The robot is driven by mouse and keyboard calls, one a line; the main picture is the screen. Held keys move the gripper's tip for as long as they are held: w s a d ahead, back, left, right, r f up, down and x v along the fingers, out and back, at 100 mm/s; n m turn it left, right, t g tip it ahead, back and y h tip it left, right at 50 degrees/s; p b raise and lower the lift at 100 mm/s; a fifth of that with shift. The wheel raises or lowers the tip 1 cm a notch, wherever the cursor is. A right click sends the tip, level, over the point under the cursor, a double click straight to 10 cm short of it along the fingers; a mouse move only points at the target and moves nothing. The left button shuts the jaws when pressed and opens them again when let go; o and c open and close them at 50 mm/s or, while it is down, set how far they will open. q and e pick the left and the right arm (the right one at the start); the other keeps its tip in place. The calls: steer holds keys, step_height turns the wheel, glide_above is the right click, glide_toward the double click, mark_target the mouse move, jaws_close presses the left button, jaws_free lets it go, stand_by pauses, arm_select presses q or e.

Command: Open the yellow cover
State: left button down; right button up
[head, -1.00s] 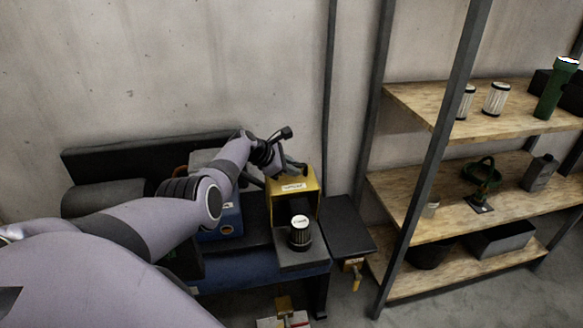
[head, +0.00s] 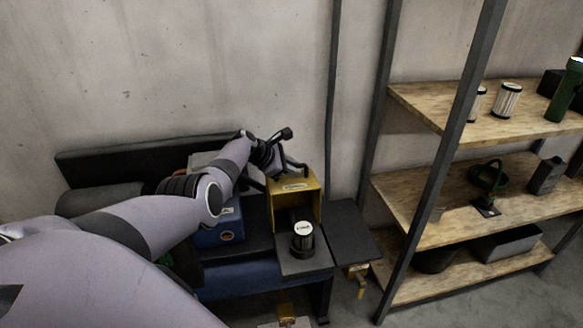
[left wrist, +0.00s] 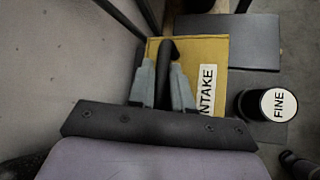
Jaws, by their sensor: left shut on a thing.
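The yellow cover (head: 311,201) stands on the dark bench beside the wall. Its label reads INTAKE in the left wrist view, where the cover's yellow top (left wrist: 208,52) shows. A black bar-like handle (left wrist: 172,66) rises from the cover. My left gripper (head: 284,168) is at the top of the cover; in the left wrist view its two grey fingers (left wrist: 163,90) are shut on the handle, one on each side. My wrist hides part of the cover's back in the head view. My right gripper is not in view.
A black cylinder with a white FINE cap (head: 303,231) stands just in front of the cover. A dark flat plate (head: 345,232) lies to its right. A blue binder-like box (head: 228,226) is left, under my arm. Wooden shelves (head: 420,207) with several items stand at right.

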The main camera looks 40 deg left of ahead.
arm_select(q)
steer(key=c, duration=1.1)
jaws_free()
steer(key=shift+c, duration=0.2)
steer(key=shift+r, duration=0.1)
steer(key=shift+s+a+r+p, duration=0.1)
steer(key=shift+s+r+p, duration=0.3)
steer(key=shift+p, duration=0.4)
steer(key=p+v, duration=0.3)
steer(key=shift+s+a+r, duration=0.1)
steer(key=shift+s+r, duration=0.1)
steer(key=shift+r, duration=0.05)
steer(key=shift+p+v, duration=0.55)
steer(key=shift+v, duration=0.6)
steer(key=shift+f, duration=0.15)
